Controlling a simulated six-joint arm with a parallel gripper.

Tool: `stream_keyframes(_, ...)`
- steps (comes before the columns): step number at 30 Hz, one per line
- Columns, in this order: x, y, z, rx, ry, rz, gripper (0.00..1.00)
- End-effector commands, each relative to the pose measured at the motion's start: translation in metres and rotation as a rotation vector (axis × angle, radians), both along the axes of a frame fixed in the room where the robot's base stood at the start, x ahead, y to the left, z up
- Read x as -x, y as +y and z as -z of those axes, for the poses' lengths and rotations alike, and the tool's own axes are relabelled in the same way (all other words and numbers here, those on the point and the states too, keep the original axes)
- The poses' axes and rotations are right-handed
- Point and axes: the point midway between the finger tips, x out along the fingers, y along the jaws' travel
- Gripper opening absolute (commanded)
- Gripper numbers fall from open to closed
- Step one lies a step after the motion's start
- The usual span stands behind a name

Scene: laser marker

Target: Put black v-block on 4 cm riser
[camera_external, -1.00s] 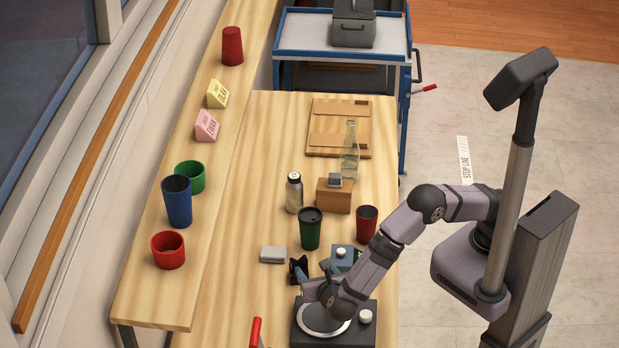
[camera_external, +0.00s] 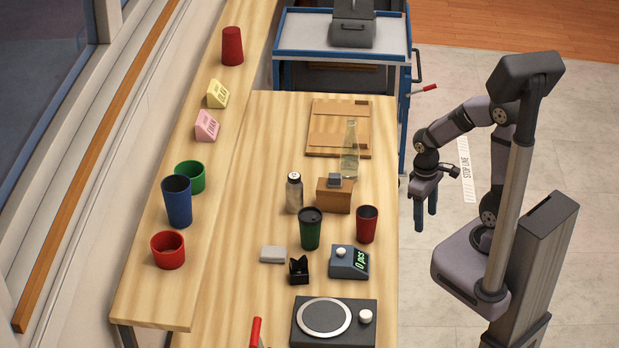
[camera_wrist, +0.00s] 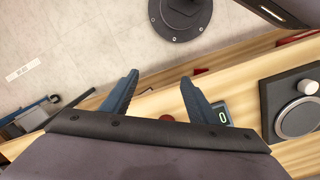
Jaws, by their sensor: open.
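The black v-block (camera_external: 299,270) stands on the table with its notch facing up, in front of a pale grey flat block (camera_external: 272,254). No label marks the 4 cm riser; I cannot tell whether this grey block is it. My gripper (camera_external: 425,212) is open and empty, out past the table's right edge and well away from the v-block. In the wrist view its two blue-grey fingers (camera_wrist: 160,80) stand apart with nothing between them. The v-block cannot be made out in the wrist view.
Right of the v-block is a display box (camera_external: 349,262); in front is a black turntable unit (camera_external: 335,320).

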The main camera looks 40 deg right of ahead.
Motion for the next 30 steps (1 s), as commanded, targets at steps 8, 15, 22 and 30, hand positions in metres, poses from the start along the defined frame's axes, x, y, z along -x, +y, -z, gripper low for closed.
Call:
stream_keyframes(8,0.0132,-0.0129,-0.0004,-0.069,-0.063,0.255,0.54)
stream_keyframes(15,0.0136,-0.0129,-0.0003,-0.070,-0.064,0.261,0.54)
stream_keyframes(22,0.0134,-0.0128,-0.0040,-0.069,-0.063,0.258,0.54)
stream_keyframes(30,0.0134,-0.0128,-0.0040,-0.069,-0.063,0.258,0.54)
